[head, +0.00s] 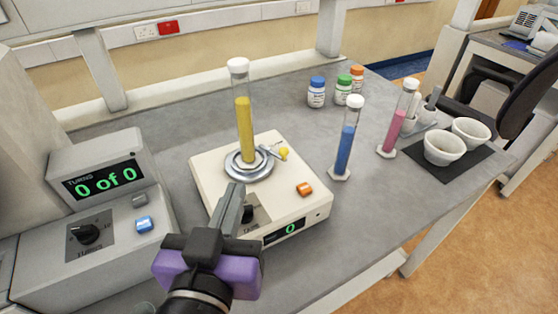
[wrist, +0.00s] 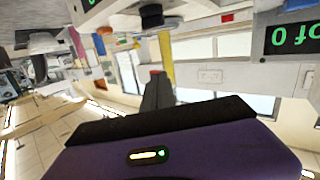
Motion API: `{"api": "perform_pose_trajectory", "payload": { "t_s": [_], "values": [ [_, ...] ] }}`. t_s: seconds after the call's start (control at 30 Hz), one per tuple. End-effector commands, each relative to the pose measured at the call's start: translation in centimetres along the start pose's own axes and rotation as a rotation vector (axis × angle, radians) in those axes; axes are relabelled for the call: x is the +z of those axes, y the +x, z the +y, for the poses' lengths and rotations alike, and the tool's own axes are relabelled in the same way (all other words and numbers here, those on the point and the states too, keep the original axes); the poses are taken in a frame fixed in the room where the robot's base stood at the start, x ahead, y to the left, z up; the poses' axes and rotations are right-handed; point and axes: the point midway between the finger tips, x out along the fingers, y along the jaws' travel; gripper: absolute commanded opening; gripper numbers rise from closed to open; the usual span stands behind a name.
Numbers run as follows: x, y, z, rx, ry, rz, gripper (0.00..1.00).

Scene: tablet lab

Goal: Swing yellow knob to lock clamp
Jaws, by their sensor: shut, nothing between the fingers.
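The yellow knob (head: 284,153) sits at the end of a metal clamp lever (head: 270,151), on the right side of a round metal holder (head: 249,164). The holder is on top of a cream-coloured device (head: 300,208). A tall tube of yellow liquid (head: 244,128) with a white cap stands upright in the holder. My gripper (head: 233,189) is shut and empty, at the front left of the device, apart from the knob. In the wrist view, the closed fingers (wrist: 157,82) show with the yellow tube (wrist: 166,52) beyond them; the knob cannot be made out there.
A grey unit (head: 85,240) reading "0 of 0" stands left. Blue (head: 346,143) and pink (head: 397,125) tubes stand upright to the right. Several small bottles (head: 317,92) are behind. White bowls (head: 444,148) sit on a dark mat at the right. Bare bench lies between.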

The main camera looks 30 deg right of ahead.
Motion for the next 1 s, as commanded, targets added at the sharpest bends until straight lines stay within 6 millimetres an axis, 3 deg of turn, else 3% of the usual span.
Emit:
{"api": "perform_pose_trajectory", "payload": {
  "t_s": [0.1, 0.2, 0.67, 0.87, 1.0],
  "values": [
    [1.3, -0.1, 2.1, 0.091, 0.042, -0.048, 0.0],
    [2.0, -0.2, 2.9, 0.125, 0.068, -0.074, 0.0],
    [2.3, 0.0, 3.1, 0.131, 0.085, -0.083, 0.0],
    [2.4, 2.3, 3.5, 0.134, 0.083, -0.083, 0.0],
    [2.7, 5.0, 3.9, 0.135, 0.084, -0.083, 0.0]
  ]
}}
